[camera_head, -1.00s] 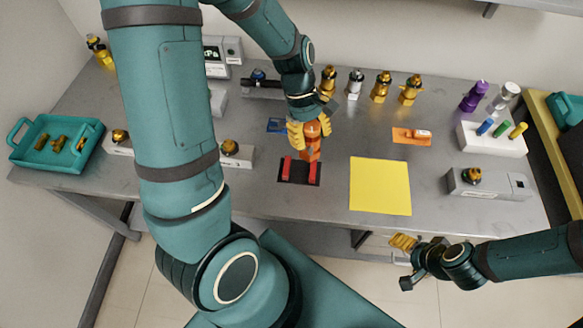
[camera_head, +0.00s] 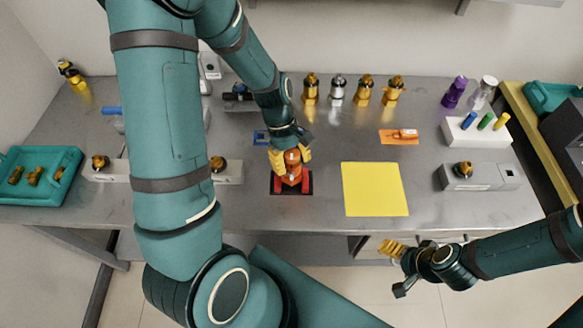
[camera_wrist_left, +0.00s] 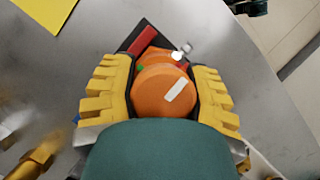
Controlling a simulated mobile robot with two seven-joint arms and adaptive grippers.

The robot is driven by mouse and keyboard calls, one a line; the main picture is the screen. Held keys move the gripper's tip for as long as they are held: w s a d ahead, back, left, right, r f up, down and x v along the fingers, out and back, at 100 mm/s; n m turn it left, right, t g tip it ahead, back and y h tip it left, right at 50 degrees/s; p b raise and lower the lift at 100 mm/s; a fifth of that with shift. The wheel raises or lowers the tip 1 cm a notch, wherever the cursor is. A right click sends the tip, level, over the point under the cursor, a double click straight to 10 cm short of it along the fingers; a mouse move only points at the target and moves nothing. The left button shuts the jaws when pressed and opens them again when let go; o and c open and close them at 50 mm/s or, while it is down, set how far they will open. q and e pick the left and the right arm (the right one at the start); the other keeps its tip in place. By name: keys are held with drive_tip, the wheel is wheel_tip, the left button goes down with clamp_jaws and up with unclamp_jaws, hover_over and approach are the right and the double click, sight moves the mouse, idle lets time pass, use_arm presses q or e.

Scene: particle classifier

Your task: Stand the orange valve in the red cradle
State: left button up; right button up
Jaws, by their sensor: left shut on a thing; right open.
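The orange valve (camera_head: 292,166) is held upright between the yellow fingers of my left gripper (camera_head: 290,160). It is at the red cradle (camera_head: 306,184), between the cradle's two red sides on a black base. Whether the valve's foot rests on the base is hidden. In the left wrist view, the valve's round orange top (camera_wrist_left: 160,92) with a white mark sits between both fingers, and one red side of the cradle (camera_wrist_left: 143,41) shows behind it. My right gripper (camera_head: 396,268) is open and empty, beyond the table's front edge.
A yellow mat (camera_head: 375,189) lies right of the cradle. An orange pad (camera_head: 388,140) with a small part lies behind it. Several brass and silver fittings (camera_head: 338,90) stand along the back. A teal tray (camera_head: 71,160) is at far left; a white rack (camera_head: 476,135) is at right.

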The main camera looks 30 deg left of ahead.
use_arm(q)
drive_tip(key=shift+f, duration=1.35)
drive_tip(key=shift+f+b, duration=0.2)
drive_tip(key=shift+b, duration=0.15)
drive_tip(key=o, duration=1.2)
drive_tip(key=shift+o, duration=0.2)
drive_tip(key=shift+r, duration=0.1)
drive_tip(key=shift+r, duration=0.25)
drive_tip(key=p+v, duration=0.3)
drive_tip(key=v, duration=0.8)
drive_tip(key=shift+a+r, duration=0.25)
drive_tip(key=shift+r, duration=0.05)
drive_tip(key=shift+w, duration=0.1)
